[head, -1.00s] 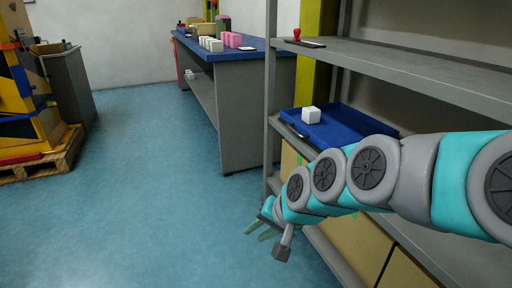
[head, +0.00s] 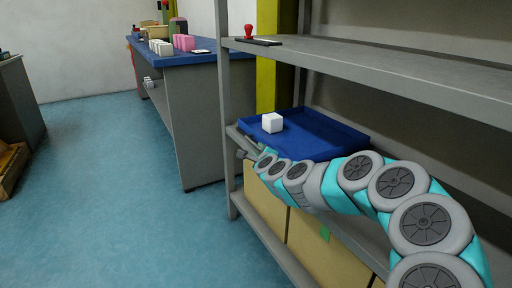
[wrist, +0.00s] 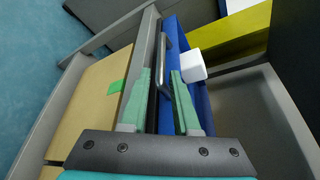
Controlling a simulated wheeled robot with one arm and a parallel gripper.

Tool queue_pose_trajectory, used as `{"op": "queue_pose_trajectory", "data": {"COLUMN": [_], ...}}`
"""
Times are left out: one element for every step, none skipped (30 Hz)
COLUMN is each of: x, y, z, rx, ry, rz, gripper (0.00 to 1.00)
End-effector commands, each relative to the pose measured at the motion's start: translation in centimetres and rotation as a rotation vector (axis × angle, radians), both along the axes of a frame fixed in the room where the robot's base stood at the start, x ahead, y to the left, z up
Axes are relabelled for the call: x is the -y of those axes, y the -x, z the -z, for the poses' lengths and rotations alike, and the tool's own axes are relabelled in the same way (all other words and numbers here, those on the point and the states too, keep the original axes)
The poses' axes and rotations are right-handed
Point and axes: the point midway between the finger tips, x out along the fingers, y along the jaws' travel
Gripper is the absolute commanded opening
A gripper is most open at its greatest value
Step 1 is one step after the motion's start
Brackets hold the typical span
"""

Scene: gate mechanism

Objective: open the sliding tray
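The sliding tray (head: 325,140) is blue and sits on the middle shelf in the head view. A white cube (head: 272,122) lies in it, and it also shows in the wrist view (wrist: 193,66). In the wrist view the tray's blue side (wrist: 176,40) carries a dark bar handle (wrist: 163,62). My gripper (wrist: 161,76) is open, its two green fingers on either side of the handle. I cannot tell if either finger touches it. In the head view my gripper (head: 246,155) is at the shelf's front edge, small and partly hidden by my arm.
The grey shelf unit (head: 400,72) has an upper board above the tray, holding a red-knobbed object (head: 249,33). Cardboard boxes (head: 265,205) stand below. A blue-topped bench (head: 190,58) is behind at left. The floor (head: 110,200) in front is clear.

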Motion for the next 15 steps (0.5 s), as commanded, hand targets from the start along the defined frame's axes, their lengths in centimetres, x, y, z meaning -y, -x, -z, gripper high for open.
{"op": "queue_pose_trajectory", "data": {"x": [-0.2, -0.3, -0.4, -0.5, -0.6, -0.7, -0.8, -0.9, -1.1, -1.2, -1.2, -1.2, -1.2, -1.2, -1.3], "y": [-0.7, -1.1, -1.6, -1.9, -2.3, -2.8, -3.1, -3.4, -3.8, -4.0, -4.3, -4.6, -4.8, -5.0, -5.2], "z": [0.1, 0.1, 0.3, 0.4, 0.4, 0.6, 0.7, 0.8, 0.9, 1.0, 0.9, 0.9, 0.9, 0.9, 0.9], "rx": [0.002, 0.004, 0.004, 0.003, 0.003, 0.002, 0.002, 0.002, 0.000, 0.001, 0.002, 0.003, 0.004, 0.005, 0.004], "ry": [0.003, 0.003, 0.003, 0.002, 0.002, 0.003, 0.004, 0.004, 0.003, 0.003, 0.003, 0.003, 0.002, 0.001, 0.001], "rz": [0.001, 0.002, 0.002, 0.002, 0.001, 0.001, 0.001, 0.000, -0.001, -0.001, -0.001, 0.001, 0.001, 0.002, 0.001], "gripper": [0.30, 0.30, 0.30, 0.30, 0.30, 0.30, 0.30, 0.30, 0.30, 0.30, 0.30, 0.30, 0.30, 0.30, 0.30]}}
